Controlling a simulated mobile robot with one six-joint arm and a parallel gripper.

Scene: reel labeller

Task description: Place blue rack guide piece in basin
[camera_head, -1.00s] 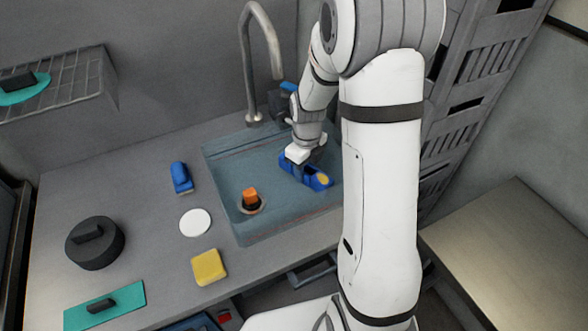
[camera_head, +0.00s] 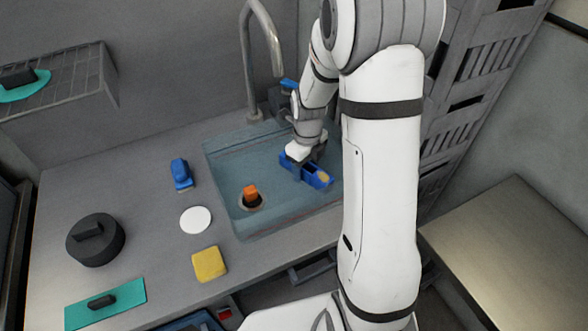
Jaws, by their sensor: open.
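The blue rack guide piece (camera_head: 318,179) is in the right half of the basin (camera_head: 222,168), just below my gripper. It is blue with a yellowish patch at its near right end. My gripper (camera_head: 301,160) is open, low in the basin and right over the left part of the piece. My white arm reaches in from the right and hides the basin's right edge. I cannot tell from this view whether the fingers still touch the piece.
An orange plug (camera_head: 250,192) sits at the drain. A tap (camera_head: 263,55) rises behind the basin. On the counter left of it are a blue item (camera_head: 181,174), white disc (camera_head: 195,220), yellow sponge (camera_head: 209,264), dark round weight (camera_head: 96,242) and teal plate (camera_head: 128,292).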

